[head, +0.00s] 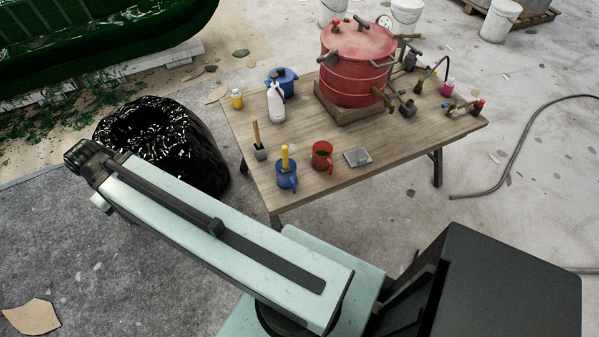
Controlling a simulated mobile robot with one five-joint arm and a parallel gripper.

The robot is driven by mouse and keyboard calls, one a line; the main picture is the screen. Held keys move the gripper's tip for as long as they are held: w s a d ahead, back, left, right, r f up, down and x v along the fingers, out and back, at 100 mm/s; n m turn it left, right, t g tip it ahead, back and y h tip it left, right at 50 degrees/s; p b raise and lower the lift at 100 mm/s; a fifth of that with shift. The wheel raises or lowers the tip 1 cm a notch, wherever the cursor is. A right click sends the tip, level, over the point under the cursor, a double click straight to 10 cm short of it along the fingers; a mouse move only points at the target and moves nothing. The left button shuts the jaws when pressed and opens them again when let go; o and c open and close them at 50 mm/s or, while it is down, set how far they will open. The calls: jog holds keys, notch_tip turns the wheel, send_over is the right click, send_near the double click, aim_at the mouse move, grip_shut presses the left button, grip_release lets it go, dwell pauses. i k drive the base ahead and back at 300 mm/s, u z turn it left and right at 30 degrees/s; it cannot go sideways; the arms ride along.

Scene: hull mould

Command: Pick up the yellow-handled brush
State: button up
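The yellow-handled brush (285,157) stands upright in a blue mug (287,180) near the front edge of the wooden table. Only its yellow handle shows; its lower end is hidden inside the mug. My arm reaches to the left in front of the table, apart from the brush and mug. My gripper cannot be made out in this view.
A red mug (322,157), a flat grey piece (358,157) and a wooden-handled tool (257,135) stand near the brush. A white bottle (276,104) and large red pot (357,65) are behind. A black bag (165,145) sits left of the table (330,195).

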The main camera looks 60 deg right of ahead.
aim_at(287, 170)
jog(key=z, duration=3.15)
jog(key=k, duration=0.9)
jog(key=u, duration=0.95)
jog(key=i, duration=1)
jog(key=u, duration=0.05)
